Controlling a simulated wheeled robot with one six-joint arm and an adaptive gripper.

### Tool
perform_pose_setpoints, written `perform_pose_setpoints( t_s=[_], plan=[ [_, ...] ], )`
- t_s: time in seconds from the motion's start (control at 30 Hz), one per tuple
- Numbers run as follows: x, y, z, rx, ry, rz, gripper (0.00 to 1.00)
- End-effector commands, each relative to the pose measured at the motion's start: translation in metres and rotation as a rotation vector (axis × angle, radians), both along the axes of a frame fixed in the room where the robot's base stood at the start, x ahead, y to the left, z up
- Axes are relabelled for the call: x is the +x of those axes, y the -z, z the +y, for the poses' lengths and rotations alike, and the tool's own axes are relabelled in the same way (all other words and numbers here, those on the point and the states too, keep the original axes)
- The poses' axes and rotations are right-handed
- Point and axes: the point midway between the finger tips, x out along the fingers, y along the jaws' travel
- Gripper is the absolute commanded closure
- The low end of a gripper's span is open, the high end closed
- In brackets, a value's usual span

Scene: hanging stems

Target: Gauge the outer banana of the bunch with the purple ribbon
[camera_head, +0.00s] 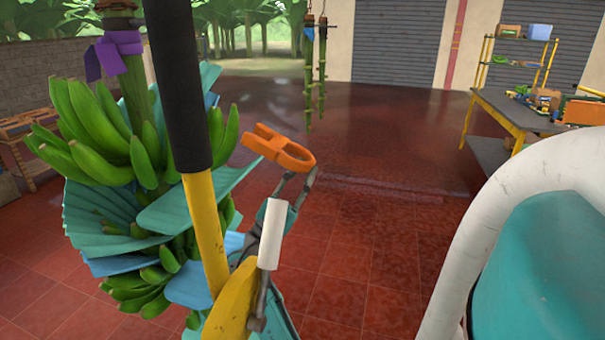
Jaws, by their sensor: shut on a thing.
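The bunch of green bananas (92,122) hangs at the left on a thick green stem, with a purple ribbon (112,52) tied around the stem near the top. Teal sheets (98,215) lie between its hands of fruit. My gripper (300,180) is right of the bunch, its grey fingers shut on an orange gauge (301,156). Part of the bunch is hidden behind a black and yellow shaft.
The shaft, black above and yellow below (205,225), crosses close to the camera. Two bare green stems (315,75) hang farther back, one with a blue ribbon. A cluttered workbench (519,112) and a shelf stand at the right rear. The red tiled floor between is clear.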

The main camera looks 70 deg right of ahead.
Motion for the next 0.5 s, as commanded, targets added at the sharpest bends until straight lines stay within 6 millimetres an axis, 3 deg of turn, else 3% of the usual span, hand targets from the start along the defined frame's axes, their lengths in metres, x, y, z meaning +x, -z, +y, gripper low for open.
perform_pose_setpoints(
  t_s=[0.5],
  plan=[
    [0.0086, -0.0003, 0.0006, -0.001, 0.001, -0.001, 1.0]
  ],
)
